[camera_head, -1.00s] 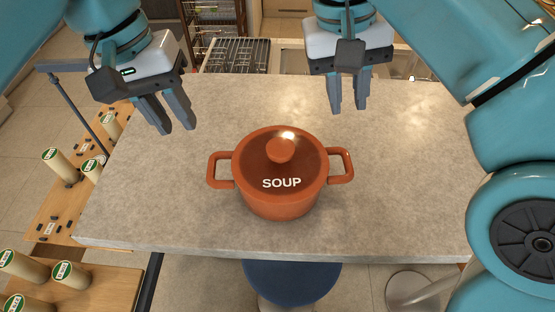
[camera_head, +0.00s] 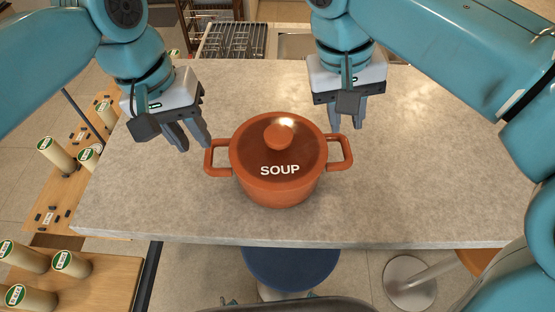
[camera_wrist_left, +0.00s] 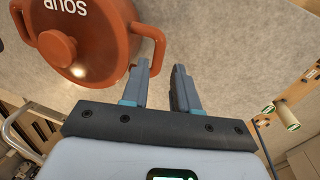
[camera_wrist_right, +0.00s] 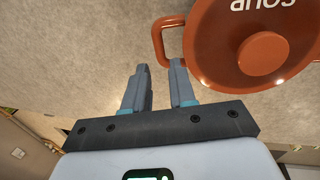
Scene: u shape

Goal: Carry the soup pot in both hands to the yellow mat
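The orange-brown soup pot (camera_head: 277,190) stands upright on the grey counter, lid on, with a loop handle on each side. My left gripper (camera_head: 195,146) is open and empty just behind the pot's left handle (camera_head: 216,158). In the left wrist view the fingers (camera_wrist_left: 160,75) are apart, close to that handle (camera_wrist_left: 152,45). My right gripper (camera_head: 346,122) is behind the right handle (camera_head: 341,150). In the right wrist view its fingers (camera_wrist_right: 156,78) are apart and empty, one tip close to the handle (camera_wrist_right: 160,40). The yellow mat is not in view.
The grey counter (camera_head: 420,180) is bare around the pot. A blue stool (camera_head: 290,268) stands at its near edge. Several cream cylinders with green tops (camera_head: 72,264) stand on wooden boards at the left. A wire rack (camera_head: 232,40) is behind the counter.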

